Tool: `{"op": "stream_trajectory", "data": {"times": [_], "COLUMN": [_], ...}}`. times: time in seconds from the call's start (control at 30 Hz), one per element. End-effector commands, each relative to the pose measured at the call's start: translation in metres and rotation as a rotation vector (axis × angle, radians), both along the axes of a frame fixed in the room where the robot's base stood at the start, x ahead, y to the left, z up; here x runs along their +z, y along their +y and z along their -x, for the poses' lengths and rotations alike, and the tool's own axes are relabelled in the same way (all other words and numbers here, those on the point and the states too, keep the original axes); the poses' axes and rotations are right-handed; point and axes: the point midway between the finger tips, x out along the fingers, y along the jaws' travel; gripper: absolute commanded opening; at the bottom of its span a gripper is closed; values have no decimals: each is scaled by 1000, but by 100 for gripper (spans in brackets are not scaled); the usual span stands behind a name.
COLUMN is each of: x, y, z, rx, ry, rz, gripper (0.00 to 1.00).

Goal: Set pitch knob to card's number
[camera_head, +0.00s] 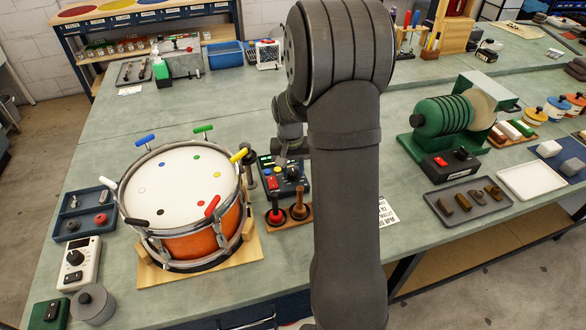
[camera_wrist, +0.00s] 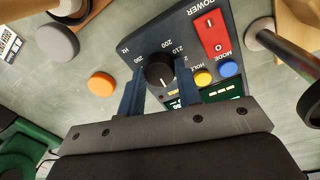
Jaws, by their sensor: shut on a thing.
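The dark blue pitch box (camera_wrist: 200,30) has a round black knob (camera_wrist: 160,70) on its face, with a scale in Hz around it. Numbers such as 200 and 210 show on the scale's right side. A pale mark on the knob points roughly up in the wrist view. My gripper (camera_wrist: 160,88) is shut on the knob, one finger on each side. In the head view the box (camera_head: 271,163) stands right of the drum, partly behind my arm. A white printed card (camera_head: 388,212) lies right of my arm; its text is not readable.
The box also carries a red power switch (camera_wrist: 210,35), a yellow button (camera_wrist: 203,77) and a blue button (camera_wrist: 228,68). The orange drum (camera_head: 190,240) stands at left. A wooden stand with red and brown pegs (camera_head: 275,216) is in front of the box.

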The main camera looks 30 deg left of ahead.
Motion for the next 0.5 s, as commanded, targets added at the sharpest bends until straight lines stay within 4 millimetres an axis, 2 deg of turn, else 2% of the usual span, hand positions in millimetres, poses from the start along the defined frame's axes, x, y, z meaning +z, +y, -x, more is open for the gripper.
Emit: {"op": "stream_trajectory", "data": {"times": [0.5], "x": [0], "y": [-1], "z": [1], "rx": [302], "ry": [1], "rz": [2], "gripper": [9]}}
